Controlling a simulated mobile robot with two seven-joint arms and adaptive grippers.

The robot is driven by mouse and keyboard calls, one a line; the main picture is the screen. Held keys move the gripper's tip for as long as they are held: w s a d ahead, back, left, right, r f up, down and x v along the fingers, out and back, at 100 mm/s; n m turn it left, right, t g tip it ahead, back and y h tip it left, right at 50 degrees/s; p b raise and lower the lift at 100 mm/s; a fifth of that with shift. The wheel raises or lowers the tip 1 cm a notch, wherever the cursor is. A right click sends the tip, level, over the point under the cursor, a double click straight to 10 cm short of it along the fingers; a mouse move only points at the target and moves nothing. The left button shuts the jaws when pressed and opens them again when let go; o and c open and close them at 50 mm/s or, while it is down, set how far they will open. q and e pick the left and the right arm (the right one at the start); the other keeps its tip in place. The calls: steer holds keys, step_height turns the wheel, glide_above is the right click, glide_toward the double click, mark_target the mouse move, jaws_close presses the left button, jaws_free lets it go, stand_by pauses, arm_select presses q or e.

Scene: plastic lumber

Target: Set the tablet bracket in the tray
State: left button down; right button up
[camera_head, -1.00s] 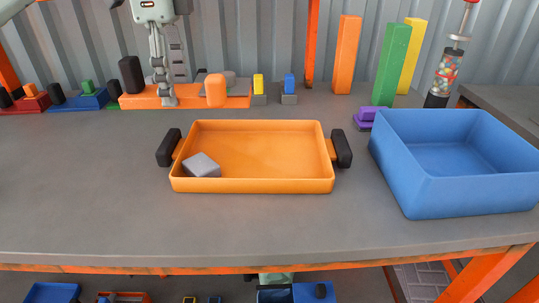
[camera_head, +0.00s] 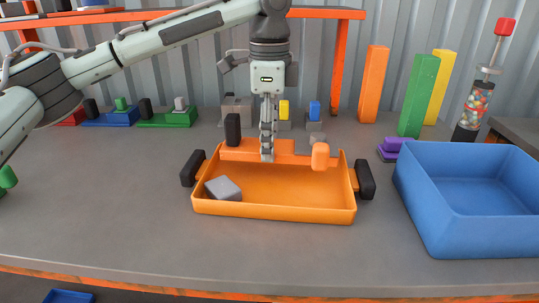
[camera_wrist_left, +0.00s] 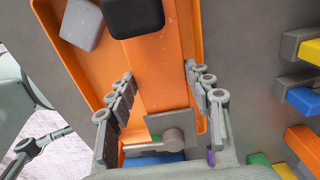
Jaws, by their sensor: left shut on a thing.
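The orange tablet bracket (camera_head: 240,153) is a long bar with a black post at its left end and an orange post at its right. My left gripper (camera_head: 267,155) points down and is shut on the bar's middle. The bracket is over the back part of the orange tray (camera_head: 280,213); I cannot tell whether it touches the tray. In the left wrist view the bracket (camera_wrist_left: 150,62) runs between the fingers of the gripper (camera_wrist_left: 162,100). The tray (camera_wrist_left: 62,52) lies beyond it. My right gripper is not in view.
A grey block (camera_head: 223,188) lies in the tray's left part. A blue bin (camera_head: 470,225) stands to the right. Green (camera_head: 418,95), orange (camera_head: 373,85) and yellow (camera_head: 440,85) uprights stand behind. The bench in front of the tray is clear.

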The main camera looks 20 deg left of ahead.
arm_select(q)
steer(key=shift+f, duration=1.95)
steer(key=shift+f, duration=0.1)
steer(key=c, duration=0.9)
jaws_free()
step_height(320, 180, up, 12)
steer(key=shift+r, duration=0.15)
